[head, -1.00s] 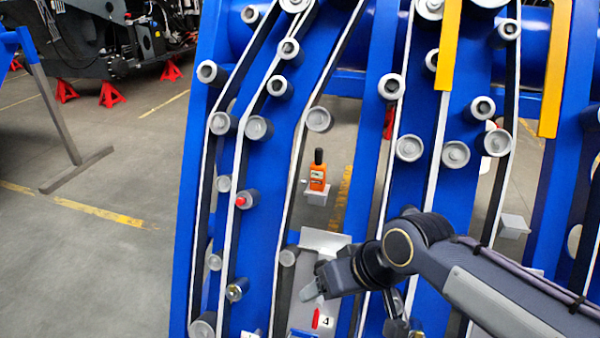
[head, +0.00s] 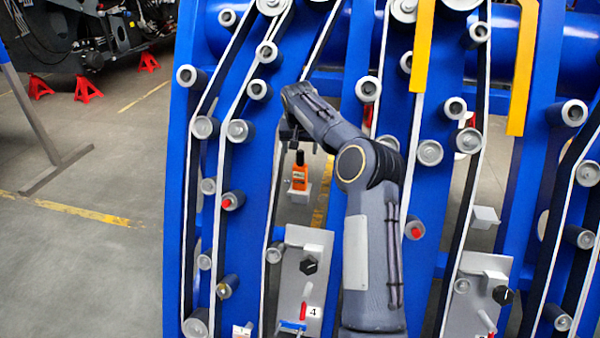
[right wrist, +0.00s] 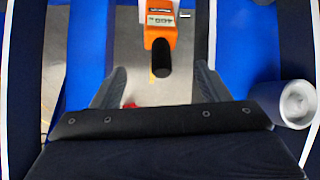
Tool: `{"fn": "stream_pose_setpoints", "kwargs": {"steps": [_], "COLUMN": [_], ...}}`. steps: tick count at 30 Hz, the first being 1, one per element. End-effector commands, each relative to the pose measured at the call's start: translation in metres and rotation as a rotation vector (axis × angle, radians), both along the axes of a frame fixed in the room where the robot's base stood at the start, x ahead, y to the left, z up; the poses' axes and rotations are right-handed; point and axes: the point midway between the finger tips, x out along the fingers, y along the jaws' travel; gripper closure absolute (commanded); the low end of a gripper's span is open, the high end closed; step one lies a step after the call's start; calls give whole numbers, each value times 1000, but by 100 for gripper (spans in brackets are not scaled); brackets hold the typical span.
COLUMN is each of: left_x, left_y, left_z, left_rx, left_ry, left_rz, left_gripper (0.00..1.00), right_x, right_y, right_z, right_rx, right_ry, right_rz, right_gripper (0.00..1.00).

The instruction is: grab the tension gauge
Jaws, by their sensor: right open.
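The tension gauge (head: 300,177) is a small orange body with a black tip. It stands upright on a small grey bracket (head: 299,195) in a gap between blue chassis beams. My right gripper (head: 294,138) is at the top of the gauge in the head view, with its fingers partly hidden by the wrist. In the right wrist view the gripper (right wrist: 160,86) is open and empty. There the gauge (right wrist: 160,30) lies ahead, centred between the open fingers, its black tip pointing toward the gripper. My left gripper is not in view.
Blue beams (head: 343,150) carry belts and several grey rollers close on both sides. A grey roller (right wrist: 295,101) is right of the fingers in the wrist view. A grey plate with a black knob (head: 308,265) is below. Yellow bars (head: 423,45) hang at upper right.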

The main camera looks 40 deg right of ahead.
Motion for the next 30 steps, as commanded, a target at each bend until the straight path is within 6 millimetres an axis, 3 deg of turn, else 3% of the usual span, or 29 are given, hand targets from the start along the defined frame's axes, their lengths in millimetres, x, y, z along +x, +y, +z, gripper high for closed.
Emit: {"fn": "stream_pose_setpoints", "kwargs": {"steps": [15,25,30], "left_x": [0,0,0], "left_y": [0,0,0], "left_z": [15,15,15], "left_rx": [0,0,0], "left_ry": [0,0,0], "left_rz": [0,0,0], "left_gripper": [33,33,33], "right_x": [19,21,21], "right_y": [-17,-19,-19], "right_z": [-61,-69,-69], "right_rx": [3,1,1], "right_ry": [1,-2,-2], "right_rz": [-1,0,1], "right_gripper": [31,31,53]}}
